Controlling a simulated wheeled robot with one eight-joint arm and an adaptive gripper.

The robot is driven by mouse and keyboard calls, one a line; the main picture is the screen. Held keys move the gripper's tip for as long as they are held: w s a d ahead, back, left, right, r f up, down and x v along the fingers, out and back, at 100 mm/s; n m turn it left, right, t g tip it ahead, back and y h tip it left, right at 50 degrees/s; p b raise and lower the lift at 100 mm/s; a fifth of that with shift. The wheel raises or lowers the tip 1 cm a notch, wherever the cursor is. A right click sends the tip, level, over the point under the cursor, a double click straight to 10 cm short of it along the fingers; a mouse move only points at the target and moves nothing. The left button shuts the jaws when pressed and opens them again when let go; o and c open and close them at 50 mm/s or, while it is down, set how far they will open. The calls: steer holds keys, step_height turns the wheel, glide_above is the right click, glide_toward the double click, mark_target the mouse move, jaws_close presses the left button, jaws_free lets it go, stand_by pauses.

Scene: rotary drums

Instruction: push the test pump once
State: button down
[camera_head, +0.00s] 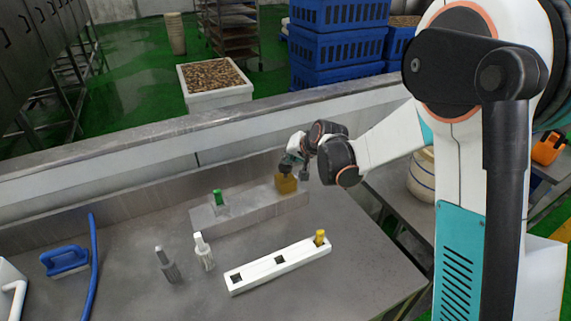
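My gripper (291,166) is at the right end of a low grey block (250,210). It is directly above or touching a yellow-brown piece (286,184); I cannot tell which. The fingers are too small to read as open or shut. A green-topped piece (218,198) stands upright toward the left of the same block. A white bottle with a narrow top (204,254) and a grey bottle with a narrow top (171,268) stand upright on the table in front. I cannot tell which of these is the test pump.
A white rack (265,272) with square holes lies on the grey table (130,225), with a yellow piece (320,238) in its right end. A raised wall (150,170) runs behind.

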steer(key=shift+f+b, duration=0.7)
steer(key=shift+f, duration=0.15)
stand_by(0.7)
steer(key=shift+r, duration=0.15)
steer(key=shift+r+p, duration=1.05)
steer(key=shift+r, duration=0.65)
steer(key=shift+r, duration=0.1)
steer(key=shift+r+p, duration=1.5)
steer(key=shift+r, duration=0.95)
